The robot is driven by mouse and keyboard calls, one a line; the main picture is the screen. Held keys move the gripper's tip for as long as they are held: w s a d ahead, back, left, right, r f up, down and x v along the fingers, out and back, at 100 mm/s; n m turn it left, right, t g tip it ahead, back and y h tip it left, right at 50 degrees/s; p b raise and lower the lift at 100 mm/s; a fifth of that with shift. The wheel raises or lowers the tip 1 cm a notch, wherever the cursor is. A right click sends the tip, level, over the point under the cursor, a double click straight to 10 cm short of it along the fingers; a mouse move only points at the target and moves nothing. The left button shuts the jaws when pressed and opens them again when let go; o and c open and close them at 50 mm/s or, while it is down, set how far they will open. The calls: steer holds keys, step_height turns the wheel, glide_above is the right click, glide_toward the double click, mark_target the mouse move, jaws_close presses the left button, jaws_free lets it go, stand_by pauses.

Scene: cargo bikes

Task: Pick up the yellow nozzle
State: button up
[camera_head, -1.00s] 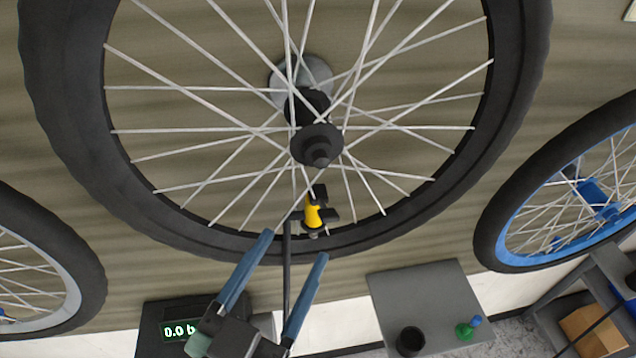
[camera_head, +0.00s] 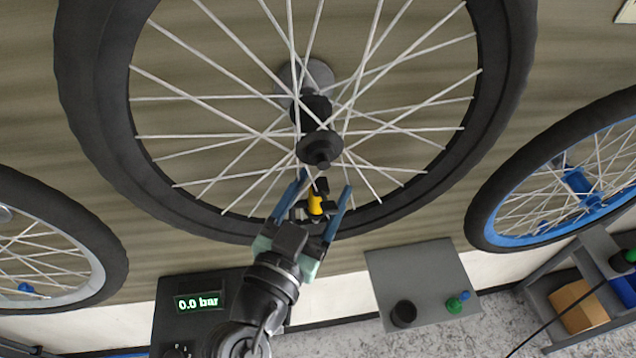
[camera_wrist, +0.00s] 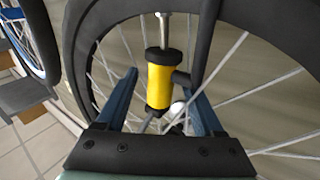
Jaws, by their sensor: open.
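The yellow nozzle (camera_head: 315,203) with black ends sits at the lower rim of the large wheel (camera_head: 90,130), in front of the spokes. It also shows in the wrist view (camera_wrist: 159,80), upright, with a metal stem above it and a dark hose beside it. My gripper (camera_head: 325,188) is open, with one blue finger on each side of the nozzle.
A pump box with a lit display reading 0.0 bar (camera_head: 197,302) is at lower left. A grey plate (camera_head: 425,270) bears a black cup (camera_head: 403,314) and small green and blue caps (camera_head: 455,304). A blue-rimmed wheel (camera_head: 490,190) and a shelf (camera_head: 560,275) stand at right.

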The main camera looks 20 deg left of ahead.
steer(key=shift+w+p, duration=0.3)
steer(key=shift+w, duration=0.95)
steer(key=shift+c, duration=0.2)
jaws_close()
